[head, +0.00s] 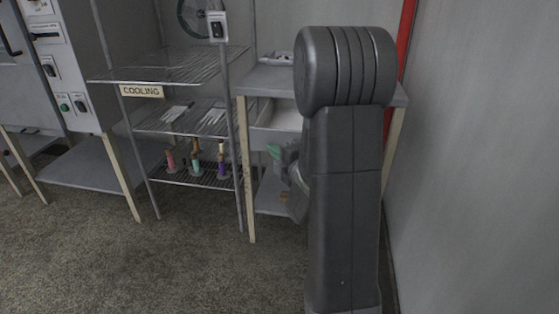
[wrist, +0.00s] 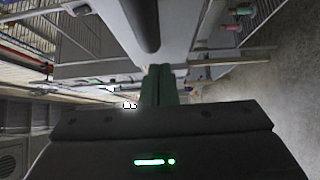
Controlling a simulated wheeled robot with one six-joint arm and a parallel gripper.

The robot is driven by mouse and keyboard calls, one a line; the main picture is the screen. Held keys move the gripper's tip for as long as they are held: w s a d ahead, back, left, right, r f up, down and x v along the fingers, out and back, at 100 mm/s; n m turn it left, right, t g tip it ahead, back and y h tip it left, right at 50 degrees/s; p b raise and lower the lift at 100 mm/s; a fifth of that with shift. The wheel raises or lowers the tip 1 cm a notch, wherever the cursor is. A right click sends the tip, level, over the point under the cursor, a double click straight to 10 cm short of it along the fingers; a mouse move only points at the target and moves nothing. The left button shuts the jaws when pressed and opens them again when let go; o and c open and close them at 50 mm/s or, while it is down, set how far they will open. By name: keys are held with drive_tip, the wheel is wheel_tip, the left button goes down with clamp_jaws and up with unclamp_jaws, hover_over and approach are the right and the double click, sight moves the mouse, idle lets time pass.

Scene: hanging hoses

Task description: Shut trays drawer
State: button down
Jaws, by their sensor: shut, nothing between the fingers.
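The drawer (head: 272,138) is a pale grey box under the top of the narrow bench at centre. It stands out from the bench, and its light inside shows from above. No label on it can be read. My gripper (head: 273,151) has green fingertips and is just below the drawer's front, partly hidden by my arm. In the wrist view the green fingers (wrist: 160,84) are together and empty, close to a pale panel (wrist: 185,25) with a dark rounded bar (wrist: 143,25). I cannot tell whether the fingers touch the panel.
A wire rack with a COOLING sign (head: 141,91) stands left of the bench, with several coloured-and-brown items (head: 196,160) on its low shelf. A grey wall (head: 470,150) closes the right side. Carpet (head: 150,265) in front is clear. My arm hides the bench's right part.

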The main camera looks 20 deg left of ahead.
drive_tip(key=shift+w+a, duration=0.2)
drive_tip(key=shift+w, duration=0.6)
drive_tip(key=shift+w, duration=0.1)
